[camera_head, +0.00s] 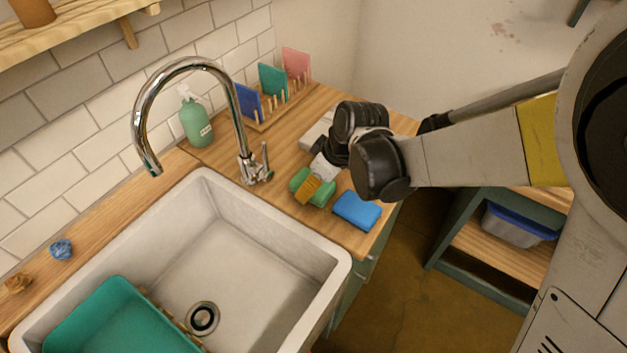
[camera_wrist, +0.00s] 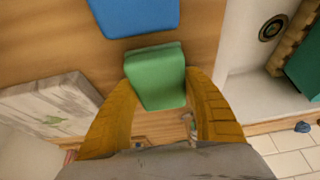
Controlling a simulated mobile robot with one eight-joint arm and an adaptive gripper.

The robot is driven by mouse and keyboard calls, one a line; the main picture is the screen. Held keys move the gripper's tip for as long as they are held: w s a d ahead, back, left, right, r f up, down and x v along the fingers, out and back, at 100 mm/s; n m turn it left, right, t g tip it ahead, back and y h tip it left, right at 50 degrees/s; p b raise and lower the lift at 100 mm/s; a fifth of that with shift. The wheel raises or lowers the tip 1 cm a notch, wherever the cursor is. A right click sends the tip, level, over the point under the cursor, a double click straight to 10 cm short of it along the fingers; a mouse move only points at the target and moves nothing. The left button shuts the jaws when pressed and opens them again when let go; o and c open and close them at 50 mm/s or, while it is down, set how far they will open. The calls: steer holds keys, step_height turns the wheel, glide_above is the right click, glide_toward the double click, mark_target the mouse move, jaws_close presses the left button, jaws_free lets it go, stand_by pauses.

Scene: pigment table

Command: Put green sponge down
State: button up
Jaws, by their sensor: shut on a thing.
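The green sponge (camera_head: 318,193) is between the yellow fingers of my gripper (camera_head: 308,187), over the wooden counter just right of the sink and tap. In the wrist view the green sponge (camera_wrist: 157,77) sits between both fingertips of my gripper (camera_wrist: 158,88), which is shut on it. I cannot tell whether its underside touches the counter. A blue sponge (camera_head: 357,210) lies flat on the counter near the front edge, to the right of the green one. It also shows in the wrist view (camera_wrist: 135,12), close to the green sponge but apart from it.
The white sink (camera_head: 262,270) with a teal tub (camera_head: 115,325) is left of my gripper. The chrome tap (camera_head: 246,160) stands close by.

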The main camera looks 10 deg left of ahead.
steer(key=shift+f, duration=0.2)
steer(key=o, duration=1.3)
steer(key=shift+o, duration=0.2)
steer(key=shift+r, duration=0.15)
steer(key=shift+r, duration=0.35)
steer(key=p+v, duration=0.5)
steer(key=v, duration=0.7)
steer(key=s+d+r+m+t+h, duration=0.1)
steer(key=s+d+r+m, duration=0.1)
steer(key=d, duration=0.6)
steer(key=s+d+r+m+t+h, duration=0.1)
steer(key=s+d+r+m+t, duration=0.1)
steer(key=s+d+m, duration=0.2)
steer(key=s+d+r+m+t+h, duration=0.2)
steer(key=s+d+m, duration=0.2)
steer(key=d, duration=0.9)
steer(key=m, duration=0.3)
steer(key=shift+r, duration=0.25)
